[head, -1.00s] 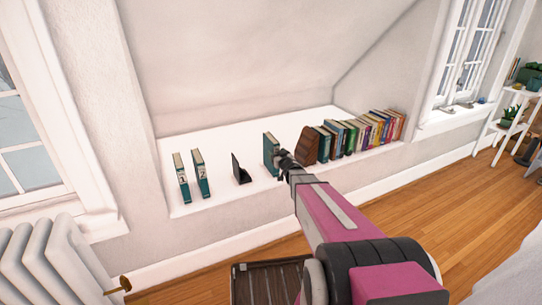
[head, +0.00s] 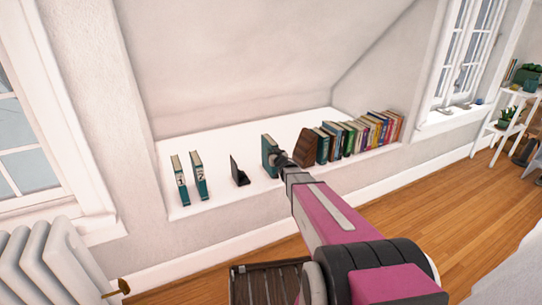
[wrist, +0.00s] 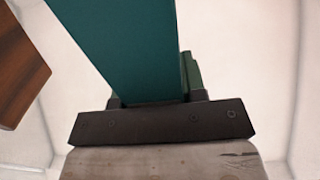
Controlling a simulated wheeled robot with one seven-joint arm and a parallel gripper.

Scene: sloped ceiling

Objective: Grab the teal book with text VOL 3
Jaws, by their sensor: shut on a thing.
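A teal book (head: 268,153) stands upright on the white ledge in the head view, near the middle. Its spine text is hidden or too small to read. My gripper (head: 277,158) is at the book's right side and shut on it. In the wrist view the teal book (wrist: 125,45) runs up from between the jaws, just beyond the dark gripper body (wrist: 160,122). Two more teal books, marked 1 (head: 180,180) and 2 (head: 198,176), stand at the ledge's left end.
A dark bookend (head: 239,171) stands left of the held book. A brown wooden bookend (head: 305,147) is close on its right and shows in the wrist view (wrist: 18,68). A row of several books (head: 365,134) continues rightward. The ledge (head: 222,150) behind is clear.

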